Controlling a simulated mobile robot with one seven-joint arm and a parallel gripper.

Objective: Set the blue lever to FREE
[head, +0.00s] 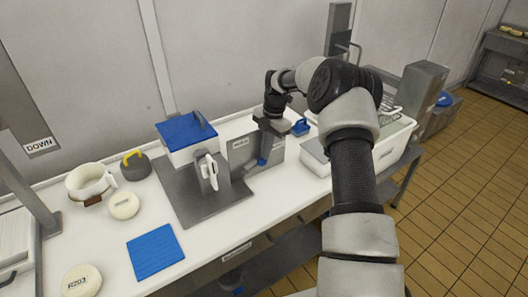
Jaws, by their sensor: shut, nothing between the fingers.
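The blue lever (264,157) is on the front of a grey upright panel (242,153) on the white counter. Its visible part points down and slightly left. The panel has a small pale label at its upper left, too small to read here. My gripper (269,127) is shut and empty, pointing down at the upper right of the panel. It is at the lever's upper end and hides that part. I cannot tell whether it touches the lever.
A blue brush (300,127) and a white sink basin (392,150) are to the right. A jug (88,183), a blue cloth (155,252) and cheeses lie left.

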